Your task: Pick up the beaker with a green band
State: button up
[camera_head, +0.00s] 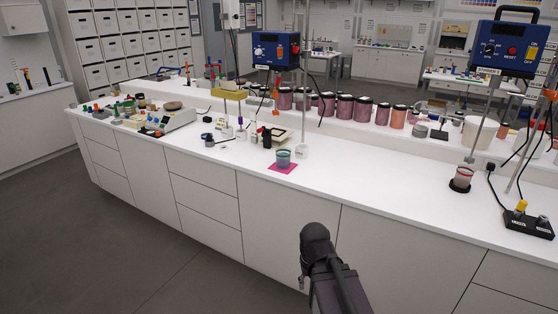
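A beaker with a green band (283,158) stands upright on a pink square mat (282,168) near the front edge of the white bench. Its contents look bluish-grey in the lower part. A dark part of my own arm rises at the bottom centre, in front of the bench and well short of the beaker. I cannot make out my gripper's fingers in this view. Nothing touches the beaker.
A white container (302,151) stands just right of the beaker, with a dark bottle (267,138) behind left. Stirrer stands with blue control boxes (276,50) rise behind. Purple jars line the raised shelf. Another beaker (461,179) stands at right. Bench between is clear.

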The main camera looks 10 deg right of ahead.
aim_at(283, 158)
jog(key=i, duration=0.9)
jog(key=z, duration=0.05)
